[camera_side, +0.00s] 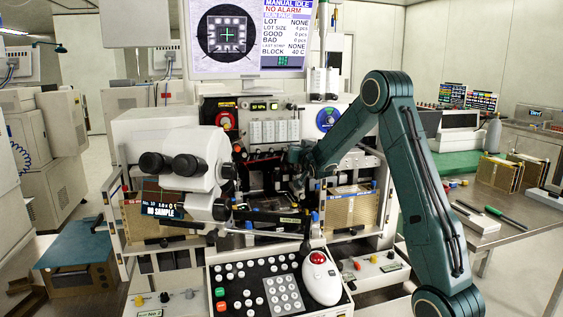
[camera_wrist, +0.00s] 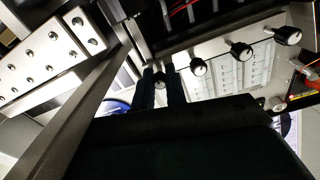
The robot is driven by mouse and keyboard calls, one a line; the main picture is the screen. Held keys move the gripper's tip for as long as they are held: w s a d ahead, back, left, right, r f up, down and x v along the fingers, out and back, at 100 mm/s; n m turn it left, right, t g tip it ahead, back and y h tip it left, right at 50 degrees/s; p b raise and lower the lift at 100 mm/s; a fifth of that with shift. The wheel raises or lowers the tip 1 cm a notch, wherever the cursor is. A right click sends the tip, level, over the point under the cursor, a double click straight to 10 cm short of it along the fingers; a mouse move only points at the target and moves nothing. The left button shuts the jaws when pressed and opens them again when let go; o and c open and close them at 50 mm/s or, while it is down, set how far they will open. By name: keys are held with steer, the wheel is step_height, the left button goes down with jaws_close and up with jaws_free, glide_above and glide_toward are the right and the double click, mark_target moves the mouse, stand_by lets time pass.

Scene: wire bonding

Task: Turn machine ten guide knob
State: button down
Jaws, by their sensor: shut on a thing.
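In the wrist view a small round knob (camera_wrist: 159,85) with a light pointer mark sits between the two dark fingers of my gripper (camera_wrist: 159,90), which is shut on it. It is at the left end of a row of similar black knobs on a pale panel. No label by it can be read, so I cannot tell its name from the picture. In the side view my gripper (camera_side: 298,184) reaches into the middle of the bonding machine (camera_side: 268,128), below its upper panel. The held knob is hidden there. A small sign on the machine reads No. 10.
Three more black knobs (camera_wrist: 242,51) stand close to the right of my fingers. A grey bar (camera_wrist: 95,85) crosses the left of the wrist view. A keypad console (camera_side: 262,288) with a trackball (camera_side: 319,258) is in front, and a microscope head (camera_side: 185,160) is left.

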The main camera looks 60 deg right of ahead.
stand_by(0.3)
steer(key=c, duration=1.7)
jaws_free()
steer(key=shift+n, duration=0.3)
steer(key=n, duration=0.3)
steer(key=shift+s+a+n, duration=0.15)
steer(key=shift+a+n, duration=0.05)
steer(key=shift+n, duration=0.2)
steer(key=shift+s+a+g+y, duration=0.55)
steer(key=shift+s+a+y, duration=0.7)
steer(key=shift+s+a, duration=2.25)
steer(key=shift+s+a+g+y, duration=0.6)
steer(key=shift+s+a+y, duration=0.75)
steer(key=shift+a, duration=4.1)
steer(key=shift+s+a+g+y, duration=0.55)
steer(key=shift+s+a+y, duration=0.65)
steer(key=shift+s+a, duration=2.3)
